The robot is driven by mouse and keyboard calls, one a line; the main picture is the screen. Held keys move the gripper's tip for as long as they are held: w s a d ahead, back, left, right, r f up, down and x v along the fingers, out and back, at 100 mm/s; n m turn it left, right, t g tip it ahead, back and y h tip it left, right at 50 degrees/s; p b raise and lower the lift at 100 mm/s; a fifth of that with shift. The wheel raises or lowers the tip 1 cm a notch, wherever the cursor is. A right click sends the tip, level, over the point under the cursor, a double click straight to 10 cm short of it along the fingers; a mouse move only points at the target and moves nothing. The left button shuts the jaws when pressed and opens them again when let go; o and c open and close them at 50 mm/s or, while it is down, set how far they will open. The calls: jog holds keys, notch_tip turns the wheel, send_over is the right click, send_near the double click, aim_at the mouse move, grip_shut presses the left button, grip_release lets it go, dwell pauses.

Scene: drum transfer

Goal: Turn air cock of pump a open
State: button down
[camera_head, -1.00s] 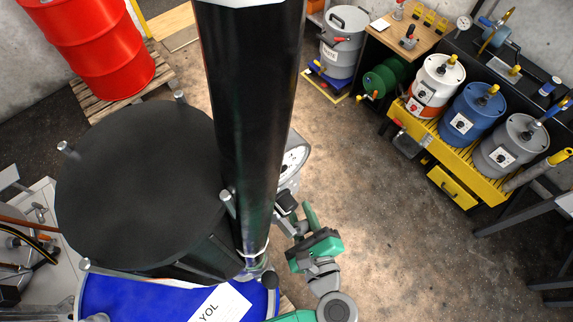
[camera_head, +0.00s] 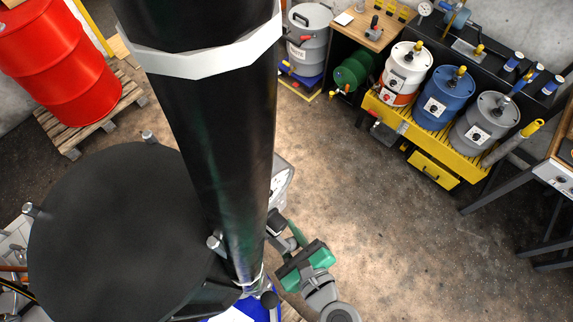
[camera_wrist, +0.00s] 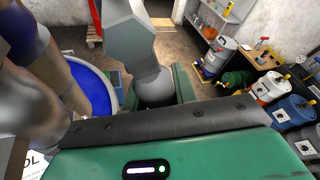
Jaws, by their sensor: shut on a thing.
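My gripper (camera_head: 291,246) has a green and grey body and is low in the head view, just right of a thick black tube. In the wrist view its two green fingers (camera_wrist: 152,92) are on either side of a dark, rounded part below a grey block (camera_wrist: 130,40). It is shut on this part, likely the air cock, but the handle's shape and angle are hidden. The blue drum (camera_head: 262,310) is mostly covered in the head view; its blue top (camera_wrist: 97,88) also shows left of the fingers in the wrist view.
The black tube (camera_head: 205,140) and a black round lid (camera_head: 120,235) block much of the left side. A dial (camera_head: 279,180) is partly behind the tube. A red drum (camera_head: 62,65) stands at back left, small drums (camera_head: 434,98) at right. The middle floor is clear.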

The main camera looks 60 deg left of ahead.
jog(key=c, duration=1.1)
grip_release()
